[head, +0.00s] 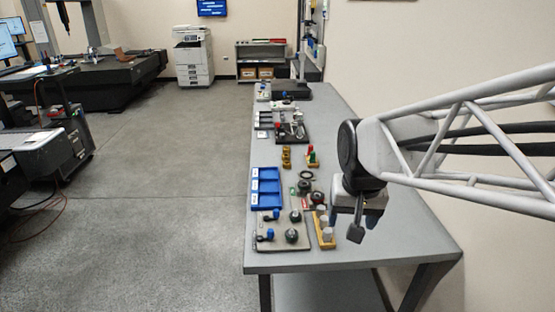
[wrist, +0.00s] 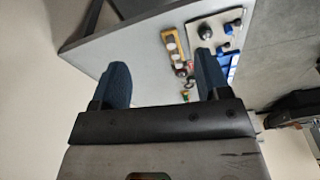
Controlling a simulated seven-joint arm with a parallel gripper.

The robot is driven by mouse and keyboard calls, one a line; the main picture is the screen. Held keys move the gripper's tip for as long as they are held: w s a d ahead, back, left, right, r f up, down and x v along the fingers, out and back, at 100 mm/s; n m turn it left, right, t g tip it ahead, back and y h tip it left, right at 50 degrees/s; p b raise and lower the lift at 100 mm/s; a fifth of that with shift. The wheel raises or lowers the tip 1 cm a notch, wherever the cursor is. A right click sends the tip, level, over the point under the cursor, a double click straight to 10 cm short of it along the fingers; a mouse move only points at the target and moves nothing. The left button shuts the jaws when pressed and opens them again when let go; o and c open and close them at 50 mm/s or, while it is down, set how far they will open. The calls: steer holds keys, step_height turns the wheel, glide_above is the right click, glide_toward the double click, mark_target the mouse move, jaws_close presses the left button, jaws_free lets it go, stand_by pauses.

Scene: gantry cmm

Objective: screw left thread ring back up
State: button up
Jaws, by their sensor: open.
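My gripper (wrist: 162,68) is open and empty, with its two dark blue fingers wide apart. In the head view my gripper (head: 352,222) hangs above the right side of the bench, to the right of the small parts. I cannot tell for sure which part is the left thread ring. Dark ring-like parts (head: 305,187) lie in the middle of the bench, and a dark ring (head: 306,174) lies just behind them. A light board (head: 270,245) at the near end carries black round knobs (head: 291,236) and blue fittings (head: 268,235); the board also shows in the wrist view (wrist: 222,18).
A wooden block with grey cylinders (head: 325,232) stands right of the board. A blue compartment tray (head: 265,188) lies at the left edge. Brass parts (head: 286,157) and black fixtures (head: 291,130) stand farther back. The bench (head: 385,240) is bare on its right side, beside the wall.

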steer(key=w+a+f+m+g, duration=0.1)
steer(key=w+f, duration=0.2)
steer(key=w, duration=0.5)
steer(key=w+a+f+m, duration=0.1)
steer(key=w+a+f, duration=0.1)
steer(key=w, duration=0.5)
steer(key=m+g, duration=0.1)
steer(key=m, duration=0.1)
glide_above(296, 210)
step_height(296, 210, down, 13)
steer(key=shift+s+r, duration=0.15)
steer(key=shift+r, duration=0.05)
steer(key=shift+w+f, duration=0.25)
steer(key=shift+f, duration=3.9)
steer(key=c, duration=0.9)
